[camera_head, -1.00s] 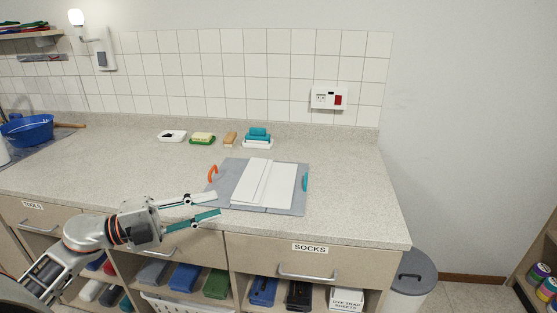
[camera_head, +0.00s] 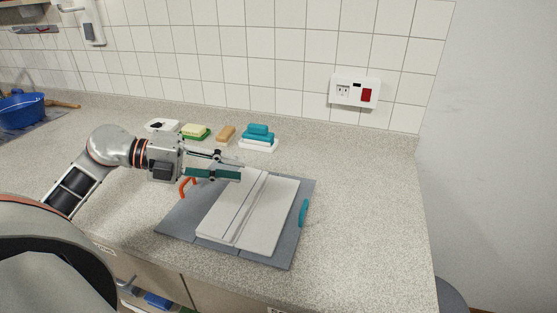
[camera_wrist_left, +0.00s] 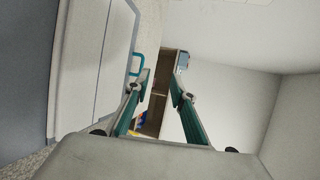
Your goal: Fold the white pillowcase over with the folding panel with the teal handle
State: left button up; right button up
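The white pillowcase (camera_head: 270,213) lies flat on the grey folding board (camera_head: 190,222) on the counter, with a lengthwise strip or fold line on its left part. The teal handle (camera_head: 304,212) stands at the board's right edge; it also shows in the left wrist view (camera_wrist_left: 137,62). An orange handle (camera_head: 183,188) is at the board's left edge. My left gripper (camera_head: 241,165) is open and empty, above the back left part of the board, pointing right; its fingers are apart in the left wrist view (camera_wrist_left: 163,72). My right gripper is not in view.
Soap dishes (camera_head: 195,132), a brown bar (camera_head: 225,133) and a teal stack on a white dish (camera_head: 258,138) stand behind the board. A blue pot (camera_head: 22,108) is at the far left. The counter right of the board is clear up to its edge.

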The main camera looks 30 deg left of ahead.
pick_arm(q)
jog(key=x, duration=0.7)
jog(key=shift+d+p, duration=0.3)
jog(key=shift+d, duration=0.05)
jog(key=shift+w, duration=0.1)
